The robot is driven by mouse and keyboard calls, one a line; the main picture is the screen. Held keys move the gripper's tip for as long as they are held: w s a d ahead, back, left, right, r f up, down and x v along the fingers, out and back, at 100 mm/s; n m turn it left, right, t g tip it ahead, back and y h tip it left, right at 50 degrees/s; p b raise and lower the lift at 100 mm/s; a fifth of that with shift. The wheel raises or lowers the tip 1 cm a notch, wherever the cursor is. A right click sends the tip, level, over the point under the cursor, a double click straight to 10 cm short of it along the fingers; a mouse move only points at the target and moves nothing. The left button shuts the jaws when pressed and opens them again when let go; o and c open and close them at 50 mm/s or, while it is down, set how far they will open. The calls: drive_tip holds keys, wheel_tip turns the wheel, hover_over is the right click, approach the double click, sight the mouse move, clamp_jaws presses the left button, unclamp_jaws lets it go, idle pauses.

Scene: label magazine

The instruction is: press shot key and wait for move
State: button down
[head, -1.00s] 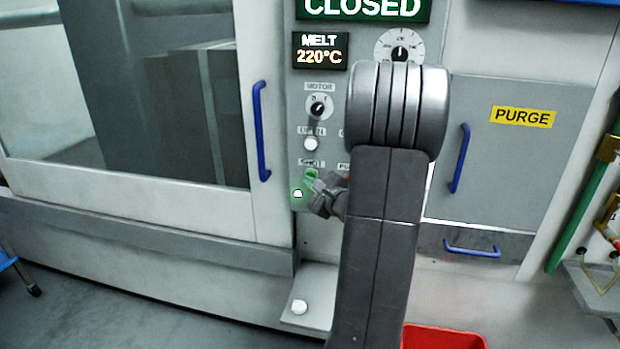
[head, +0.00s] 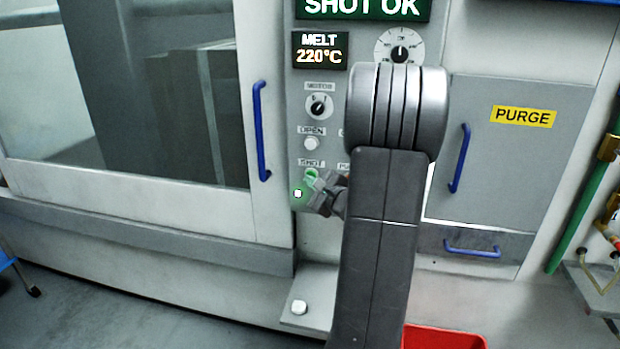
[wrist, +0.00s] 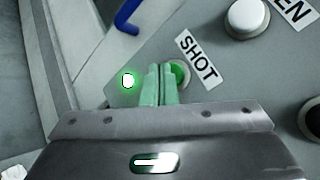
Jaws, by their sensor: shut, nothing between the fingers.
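The green shot key (head: 311,174) sits on the grey control panel under the SHOT label (head: 312,163). In the wrist view the key (wrist: 181,73) is partly hidden behind my fingers. My gripper (head: 316,184) is shut and empty, its fingertips at the key; in the wrist view the closed fingers (wrist: 159,82) overlap the key's left side. I cannot tell whether they touch it. A small lamp (head: 298,194) left of the key glows green, also in the wrist view (wrist: 128,81). The display (head: 362,8) at the top reads SHOT OK.
The white OPEN button (head: 311,143) and the MOTOR knob (head: 319,106) are above the key. The MELT display (head: 320,51) reads 220°C. A blue door handle (head: 260,131) is to the left. A red bin (head: 445,339) stands below. My arm hides part of the panel.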

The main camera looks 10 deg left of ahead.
drive_tip(key=shift+s+b, duration=0.45)
drive_tip(key=shift+s, duration=0.35)
drive_tip(key=shift+s, duration=0.1)
drive_tip(key=s+b, duration=0.2)
drive_tip(key=s, duration=0.2)
drive_tip(key=shift+s+a, duration=0.1)
drive_tip(key=shift+s, duration=0.3)
drive_tip(key=w+p, duration=0.1)
drive_tip(key=p, duration=0.2)
drive_tip(key=shift+w+r, duration=0.25)
drive_tip(key=shift+w, duration=0.15)
drive_tip(key=shift+s+p, duration=0.15)
drive_tip(key=shift+p, duration=0.75)
